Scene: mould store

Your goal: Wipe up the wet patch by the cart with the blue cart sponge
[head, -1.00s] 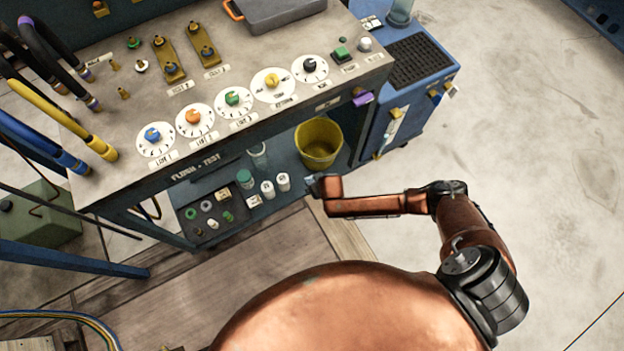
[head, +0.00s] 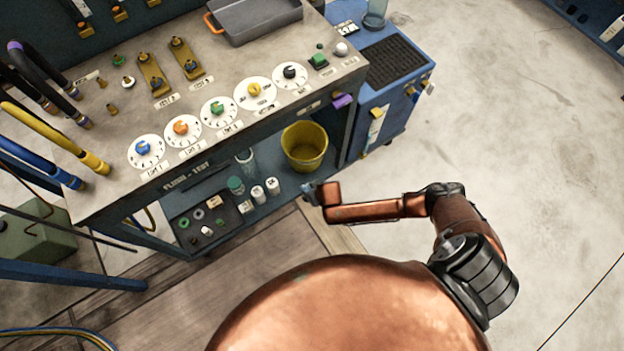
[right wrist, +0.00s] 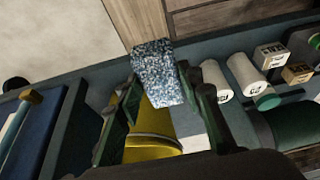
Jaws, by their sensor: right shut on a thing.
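The blue speckled sponge (right wrist: 160,72) is a block between the two fingers of my right gripper (right wrist: 160,88) in the right wrist view. The gripper is shut on it. In the head view my right gripper (head: 313,194) is low beside the bench's lower shelf, in front of the yellow bucket; I cannot make out the sponge there. The blue cart (head: 397,98) stands at the right end of the bench, with a black ribbed mat on top. I cannot make out a wet patch in either view. My left gripper is not in view.
The yellow bucket (head: 304,146) stands on the lower shelf and also shows below the sponge in the right wrist view (right wrist: 150,135). White jars (head: 265,189) stand near it. The bench (head: 110,190) carries dials and hoses. Pale floor (head: 520,130) right of the cart is clear.

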